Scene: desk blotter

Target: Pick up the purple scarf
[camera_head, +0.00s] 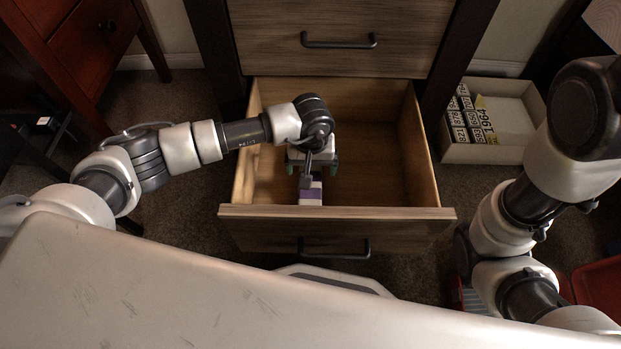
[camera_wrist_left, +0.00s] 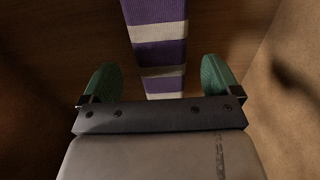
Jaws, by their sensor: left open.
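The purple scarf, with white stripes, lies in the open drawer. In the head view its near end (camera_head: 311,194) shows below my left gripper, and the rest is hidden by the gripper and wrist. My left gripper (camera_head: 312,168) is inside the drawer, above the scarf, pointing down. In the left wrist view the scarf (camera_wrist_left: 158,48) runs from the top edge down between the two green fingertips (camera_wrist_left: 161,82). The fingers are apart, one on each side of the scarf, with gaps to it. How far the fingertips are above it I cannot tell. My right gripper is out of view.
The open wooden drawer (camera_head: 428,213) has walls around my left gripper; its right half is empty. A closed drawer (camera_head: 330,55) is above it. A box with number plates (camera_head: 470,153) stands on the floor at right. A red object (camera_head: 600,285) is at lower right.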

